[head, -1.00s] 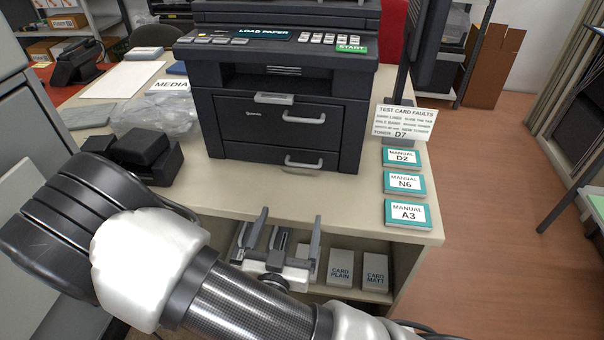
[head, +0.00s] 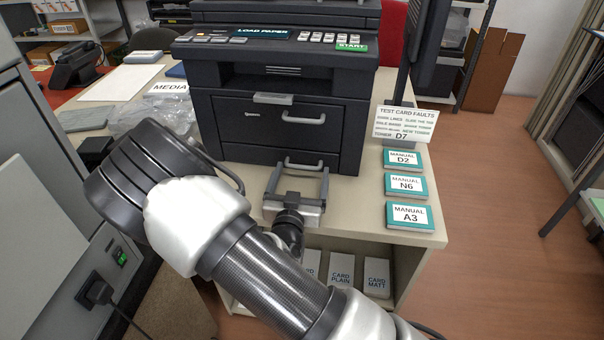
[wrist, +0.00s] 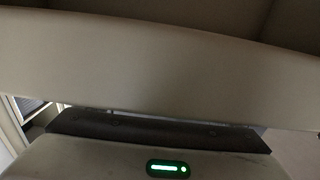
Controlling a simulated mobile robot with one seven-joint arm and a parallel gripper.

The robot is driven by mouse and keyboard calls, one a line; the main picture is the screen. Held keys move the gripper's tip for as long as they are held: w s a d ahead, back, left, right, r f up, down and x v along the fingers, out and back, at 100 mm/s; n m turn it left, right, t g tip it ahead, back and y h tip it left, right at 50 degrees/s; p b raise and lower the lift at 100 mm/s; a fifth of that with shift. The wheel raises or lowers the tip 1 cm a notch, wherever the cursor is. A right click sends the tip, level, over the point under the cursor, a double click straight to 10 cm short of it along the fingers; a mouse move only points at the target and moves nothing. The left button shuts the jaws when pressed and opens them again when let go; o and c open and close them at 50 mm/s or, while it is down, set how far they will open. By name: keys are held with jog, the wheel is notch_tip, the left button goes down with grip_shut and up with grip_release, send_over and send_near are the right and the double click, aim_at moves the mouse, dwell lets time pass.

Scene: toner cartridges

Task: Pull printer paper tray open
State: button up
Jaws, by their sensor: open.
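The black printer (head: 225,120) stands on the beige table. Its front has a large upper panel with a grey handle (head: 303,118) and a lower drawer (head: 245,154) with a grey handle (head: 303,166). Both look closed. My gripper (head: 299,170) is open at the table's front edge, fingers pointing toward the printer. In the head view its fingertips appear on either side of the lower handle; I cannot tell whether they touch it. In the wrist view a pale surface, probably the table, fills most of the picture, and no handle shows.
Manuals D2 (head: 403,160), N6 (head: 405,186) and A3 (head: 409,215) lie along the table's (head: 355,205) right side, near the test card sign (head: 405,123). Card boxes (head: 341,271) stand on the shelf below.

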jog(key=shift+w+d, duration=0.15)
jog(key=shift+w, duration=0.35)
